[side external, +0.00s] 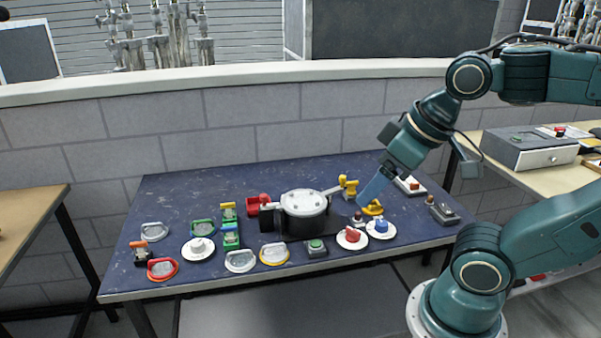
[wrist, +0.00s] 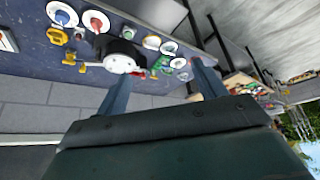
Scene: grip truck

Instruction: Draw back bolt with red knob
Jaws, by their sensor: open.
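My gripper (side external: 368,194) hangs over the right part of the dark blue table, its blue fingers pointing down and left. In the wrist view my gripper (wrist: 160,66) has its two fingers wide apart with nothing between them. I cannot tell for certain which fitting is the bolt with the red knob. A white plate with a red knob (side external: 411,185) lies right of the fingers. A small fitting with a reddish knob (side external: 358,216) stands just below the fingertips. Both are too small to show any sliding part clearly. My gripper appears to touch neither.
A black pot with a white lid (side external: 303,203) stands left of my gripper. Yellow fittings (side external: 373,208) and saucers with red (side external: 352,238) and blue (side external: 381,228) knobs crowd the front right. Several coloured handles lie left. The table's back left is clear.

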